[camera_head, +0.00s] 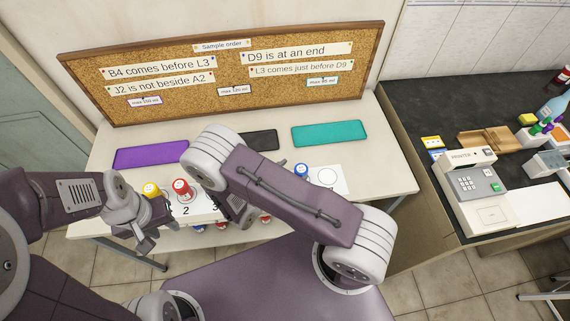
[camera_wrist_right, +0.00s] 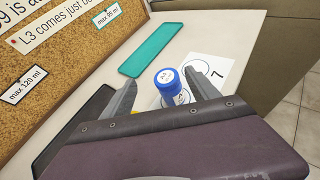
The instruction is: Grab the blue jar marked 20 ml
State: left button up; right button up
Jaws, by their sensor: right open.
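A blue jar (camera_head: 301,170) stands on the white numbered strip on the table in the head view, right of my right arm. In the right wrist view a blue jar (camera_wrist_right: 168,82) with a pale lid label stands between the fingers of my right gripper (camera_wrist_right: 158,80). That gripper is open and not closed on it. The lid writing is too small to read surely. In the head view my right gripper is mostly hidden by its own arm. My left gripper (camera_head: 152,228) is open and empty, near the table's front edge by the yellow and red jars.
A yellow jar (camera_head: 151,190) and a red jar (camera_head: 183,189) stand at the left of the strip. Purple (camera_head: 150,154), black (camera_head: 262,140) and teal (camera_head: 329,133) mats lie behind, before the corkboard (camera_head: 220,75). More jars show low down. A printer (camera_head: 470,185) stands right.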

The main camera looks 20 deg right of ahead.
aim_at(298, 173)
jog(key=f+n, duration=0.1)
jog(key=d+f+n+p, duration=0.1)
jog(key=f, duration=0.1)
jog(key=shift+s+f+t, duration=0.1)
jog(key=shift+s+t, duration=0.1)
jog(key=shift+t, duration=0.2)
jog(key=p+x, duration=0.1)
jog(key=x, duration=0.3)
jog(key=shift+d, duration=0.2)
jog(key=shift+w+d+f, duration=0.3)
jog(key=shift+w, duration=0.05)
jog(key=shift+s+a+r, duration=0.1)
jog(key=shift+a, duration=0.05)
jog(key=c, duration=1.4)
jog(key=shift+c, duration=0.2)
